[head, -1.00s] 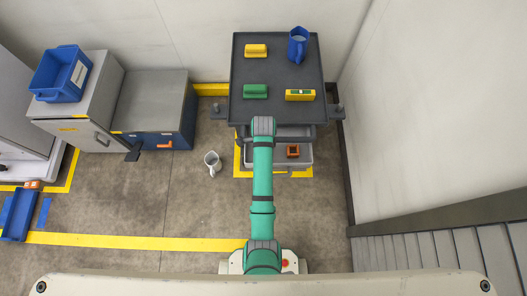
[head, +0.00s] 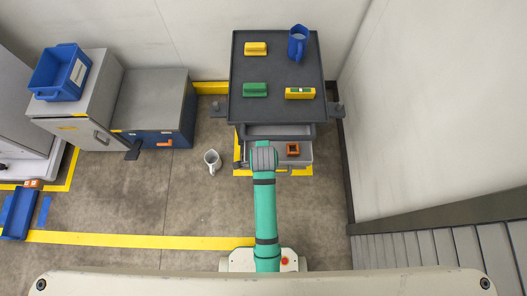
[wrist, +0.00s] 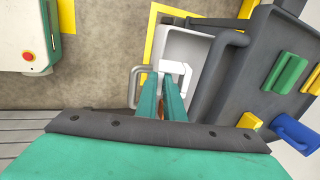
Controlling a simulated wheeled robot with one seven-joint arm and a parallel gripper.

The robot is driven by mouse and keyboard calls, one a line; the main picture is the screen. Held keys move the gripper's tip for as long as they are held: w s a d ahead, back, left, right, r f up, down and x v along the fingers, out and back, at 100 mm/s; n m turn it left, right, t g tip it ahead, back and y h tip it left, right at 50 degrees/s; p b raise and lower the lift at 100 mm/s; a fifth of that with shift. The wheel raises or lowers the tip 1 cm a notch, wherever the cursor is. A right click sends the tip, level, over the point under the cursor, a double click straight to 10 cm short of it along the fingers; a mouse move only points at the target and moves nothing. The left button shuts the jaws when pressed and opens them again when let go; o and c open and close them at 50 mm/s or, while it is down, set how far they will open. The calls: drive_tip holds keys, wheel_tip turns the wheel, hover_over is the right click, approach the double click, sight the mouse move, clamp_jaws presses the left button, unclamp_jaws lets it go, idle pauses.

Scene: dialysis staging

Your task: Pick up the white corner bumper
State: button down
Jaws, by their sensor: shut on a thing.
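In the wrist view, the two green fingers of my gripper (wrist: 161,78) are shut on the white corner bumper (wrist: 183,70). The bumper is a pale, L-shaped piece that shows at the fingertips, partly covered by them. Behind it is the light grey open drawer (wrist: 180,43) of the dark cart. I cannot tell whether the bumper touches the drawer. In the head view, my arm hides the gripper and the bumper.
An orange square piece (head: 293,149) lies in the open drawer. The dark cart top (head: 275,72) holds yellow and green blocks and a blue jug (head: 298,43). A grey-white jug (head: 213,160) stands on the floor left of my arm. A wall is close on the right.

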drive_tip(key=s+r+g, duration=0.2)
drive_tip(key=s+g, duration=0.1)
drive_tip(key=s, duration=1.5)
